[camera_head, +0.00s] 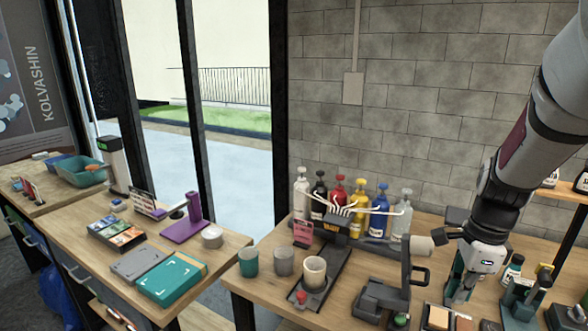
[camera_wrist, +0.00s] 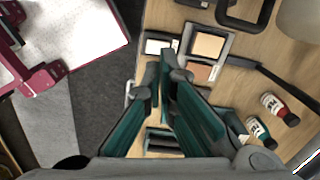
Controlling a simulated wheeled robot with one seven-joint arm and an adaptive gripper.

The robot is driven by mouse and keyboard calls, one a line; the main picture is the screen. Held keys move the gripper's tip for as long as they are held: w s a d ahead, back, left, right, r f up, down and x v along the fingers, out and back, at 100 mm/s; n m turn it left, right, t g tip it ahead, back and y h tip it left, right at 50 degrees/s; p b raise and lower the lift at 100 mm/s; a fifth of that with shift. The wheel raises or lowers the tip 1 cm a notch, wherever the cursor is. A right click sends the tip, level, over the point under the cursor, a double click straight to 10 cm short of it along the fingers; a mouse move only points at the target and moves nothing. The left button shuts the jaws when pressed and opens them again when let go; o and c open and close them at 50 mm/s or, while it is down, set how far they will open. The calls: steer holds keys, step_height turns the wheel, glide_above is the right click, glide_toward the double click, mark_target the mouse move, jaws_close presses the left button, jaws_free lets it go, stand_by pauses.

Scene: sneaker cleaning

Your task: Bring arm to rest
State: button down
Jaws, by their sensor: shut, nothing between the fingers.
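My gripper (camera_head: 458,290) hangs from my arm at the right of the head view, pointing down over the wooden workbench (camera_head: 345,318). Its fingers are shut and hold nothing. In the wrist view the teal fingers of my gripper (camera_wrist: 166,62) come together above the bench edge. The fingertips are close to small square trays with tan pads, but whether they touch anything is not clear. My arm reaches down from the upper right corner of the head view.
A dark stand (camera_head: 384,298) is left of my gripper, and small bottles (camera_head: 512,270) are right of it. Colored pump bottles (camera_head: 361,207) line the bench's back. In the wrist view, a tan-padded tray (camera_wrist: 209,46) and a red-labelled bottle (camera_wrist: 279,110) lie near the fingers.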

steer(key=s+a+r+n+t, duration=0.4)
steer(key=s+a+r+n, duration=0.9)
steer(key=n, duration=0.9)
steer(key=s+a, duration=0.1)
steer(key=a, duration=0.2)
steer(key=shift+s+a+r+n, duration=0.3)
steer(key=shift+s+a+r, duration=0.05)
steer(key=shift+r, duration=0.05)
